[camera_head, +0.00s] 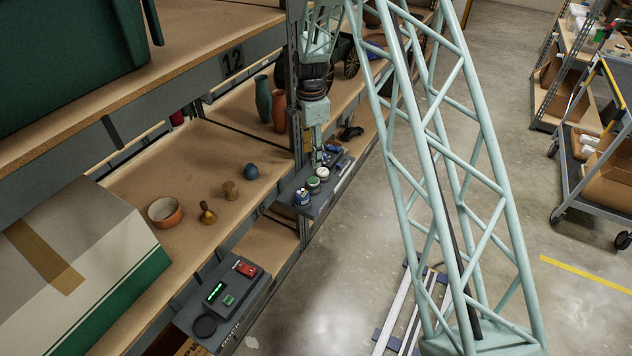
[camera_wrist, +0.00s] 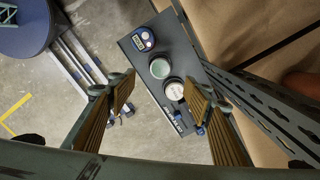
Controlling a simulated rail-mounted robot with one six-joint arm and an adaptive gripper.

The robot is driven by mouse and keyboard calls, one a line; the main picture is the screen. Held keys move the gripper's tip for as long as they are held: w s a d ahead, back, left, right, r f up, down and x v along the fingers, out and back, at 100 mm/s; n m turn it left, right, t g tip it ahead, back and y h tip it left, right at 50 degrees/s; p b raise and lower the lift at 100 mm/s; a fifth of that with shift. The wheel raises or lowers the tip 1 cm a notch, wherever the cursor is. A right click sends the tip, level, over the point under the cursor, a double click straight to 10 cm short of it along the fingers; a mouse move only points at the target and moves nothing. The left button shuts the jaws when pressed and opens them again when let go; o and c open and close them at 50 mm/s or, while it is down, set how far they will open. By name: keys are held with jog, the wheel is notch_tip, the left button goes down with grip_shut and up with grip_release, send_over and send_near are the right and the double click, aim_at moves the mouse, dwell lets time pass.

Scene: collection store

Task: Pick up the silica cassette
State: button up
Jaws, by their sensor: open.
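My gripper (camera_head: 318,157) points down over a narrow dark tray (camera_wrist: 135,55) fixed at the shelf's front edge. In the wrist view its two ribbed fingers (camera_wrist: 160,84) are open with nothing held between them. On the tray, a round green-topped container (camera_wrist: 159,68) and a round white-topped container (camera_wrist: 174,90) lie between and just beyond the fingertips. A blue-and-white round unit with a small display (camera_wrist: 143,39) sits at the tray's end. Small blue items (camera_head: 333,148) lie at the other end. I cannot tell for certain which is the silica cassette.
The shelf beside the tray holds a bowl (camera_head: 165,212), a brass bell-like piece (camera_head: 207,213), a wooden spool (camera_head: 230,190), a blue ball (camera_head: 251,171) and vases (camera_head: 263,98). A metal shelf upright (camera_wrist: 270,105) stands close to the tray. A grey box with a display (camera_head: 222,295) is nearer.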

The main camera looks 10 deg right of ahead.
aim_at(312, 180)
jog(key=shift+w+d+f, duration=0.15)
jog(key=shift+w+f, duration=0.1)
jog(key=shift+f, duration=0.2)
jog(key=shift+f+b, duration=0.7)
jog(key=shift+f, duration=3.6)
jog(key=shift+f, duration=0.1)
jog(key=shift+s+f+b, duration=0.1)
jog(key=shift+f+b, duration=0.65)
jog(key=shift+f, duration=1.75)
jog(key=shift+c, duration=0.7)
jog(key=c, duration=0.8)
